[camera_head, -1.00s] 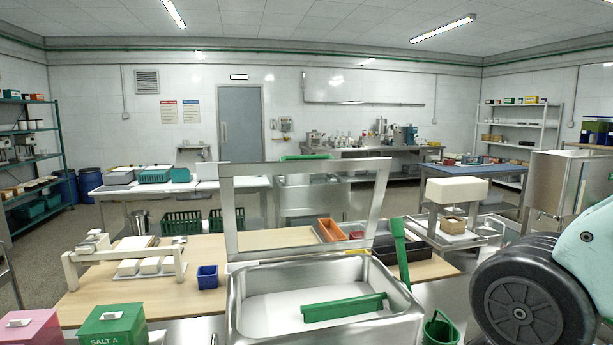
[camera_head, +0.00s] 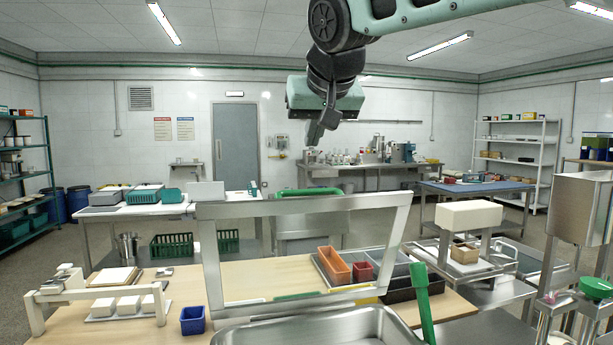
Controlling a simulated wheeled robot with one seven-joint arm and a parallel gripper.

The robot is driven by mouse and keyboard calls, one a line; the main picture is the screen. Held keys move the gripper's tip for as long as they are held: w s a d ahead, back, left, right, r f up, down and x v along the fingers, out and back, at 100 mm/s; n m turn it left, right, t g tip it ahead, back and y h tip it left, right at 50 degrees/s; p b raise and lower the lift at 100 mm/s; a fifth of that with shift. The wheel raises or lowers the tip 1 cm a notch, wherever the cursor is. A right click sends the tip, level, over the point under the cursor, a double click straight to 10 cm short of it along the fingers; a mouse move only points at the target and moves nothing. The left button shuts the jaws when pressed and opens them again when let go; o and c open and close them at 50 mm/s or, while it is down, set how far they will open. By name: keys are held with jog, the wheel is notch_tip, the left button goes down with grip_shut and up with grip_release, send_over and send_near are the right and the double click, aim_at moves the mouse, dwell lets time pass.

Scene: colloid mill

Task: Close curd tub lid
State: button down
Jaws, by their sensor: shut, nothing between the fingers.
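The curd tub is a steel basin (camera_head: 290,335) at the bottom centre, its lower part cut off by the frame edge. Its lid (camera_head: 300,207) is a steel-framed panel with a see-through middle. It stands raised, tilted up at the tub's far rim, so the lid is open. My gripper (camera_head: 314,133) hangs from my arm at the top centre, fingers pointing down. It appears above the lid's top edge in the picture, apart from it, shut and empty.
A green upright paddle (camera_head: 421,300) stands at the tub's right side. Behind the lid is a wooden table with orange (camera_head: 334,266) and red bins. A blue bin (camera_head: 193,320) and a white press frame (camera_head: 95,297) stand to the left. A white block (camera_head: 470,215) sits on a stand at right.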

aim_at(308, 191)
jog(key=w+f+p, duration=0.1)
jog(key=f, duration=0.1)
jog(key=w+f+p, duration=0.1)
jog(key=f+p, duration=0.1)
jog(key=f, duration=0.1)
jog(key=w+a+f+p, duration=0.1)
jog(key=f, duration=0.2)
jog(key=shift+w+a, duration=0.1)
jog(key=shift+w, duration=0.25)
jog(key=shift+s+f, duration=0.25)
jog(key=shift+s+f, duration=0.1)
